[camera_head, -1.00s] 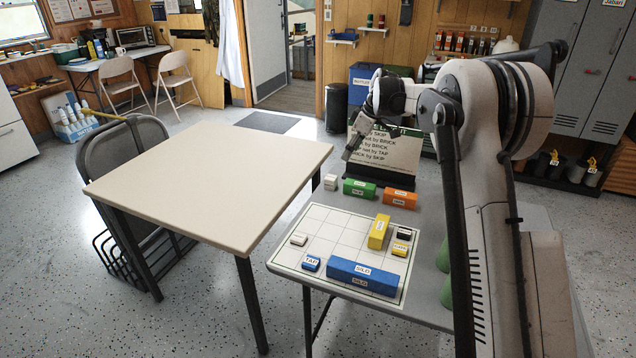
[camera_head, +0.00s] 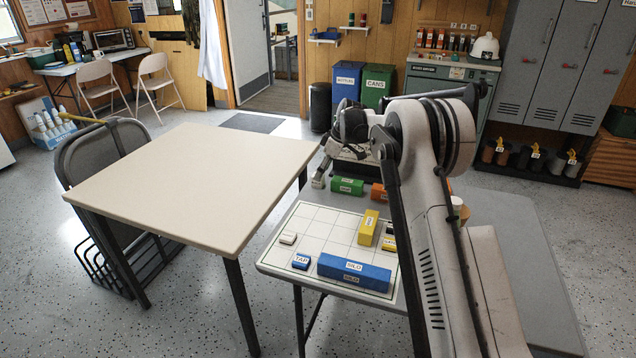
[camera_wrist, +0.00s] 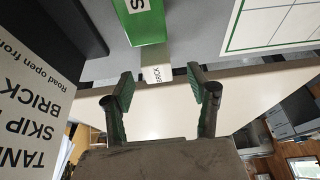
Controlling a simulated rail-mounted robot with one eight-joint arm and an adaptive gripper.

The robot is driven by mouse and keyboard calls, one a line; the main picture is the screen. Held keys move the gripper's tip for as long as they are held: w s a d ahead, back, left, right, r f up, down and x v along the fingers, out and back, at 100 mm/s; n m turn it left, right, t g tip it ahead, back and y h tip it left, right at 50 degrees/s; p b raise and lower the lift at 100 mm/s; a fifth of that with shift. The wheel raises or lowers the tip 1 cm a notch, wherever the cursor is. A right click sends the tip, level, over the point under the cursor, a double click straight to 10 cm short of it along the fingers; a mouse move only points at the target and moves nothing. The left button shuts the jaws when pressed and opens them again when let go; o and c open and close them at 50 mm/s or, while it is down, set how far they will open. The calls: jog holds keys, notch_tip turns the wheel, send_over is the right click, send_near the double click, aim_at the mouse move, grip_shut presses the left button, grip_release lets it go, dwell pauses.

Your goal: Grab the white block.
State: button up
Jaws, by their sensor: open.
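In the head view the white block (camera_head: 318,182) is at the far left edge of the grey table, left of the green block (camera_head: 347,186). My gripper (camera_wrist: 162,88) is open, with one finger on each side of the white block's near end in the picture; I cannot tell whether they touch it. In the head view my gripper (camera_head: 324,168) is just above and beside the block, partly hiding it. A second, pale flat block (camera_head: 288,239) lies on the grid board.
The grid board (camera_head: 312,225) holds a blue bar (camera_head: 353,272), a blue TAP block (camera_head: 300,261) and yellow blocks (camera_head: 368,227). An orange block (camera_head: 379,192) is partly behind my arm. A printed sign (camera_wrist: 35,120) stands close by. A bare cream table (camera_head: 195,180) is at left.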

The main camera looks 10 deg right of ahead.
jog(key=b+x, duration=0.1)
jog(key=x, duration=0.4)
jog(key=shift+w, duration=0.2)
jog(key=shift+d, duration=0.1)
jog(key=c, duration=1.3)
jog(key=shift+o, duration=0.2)
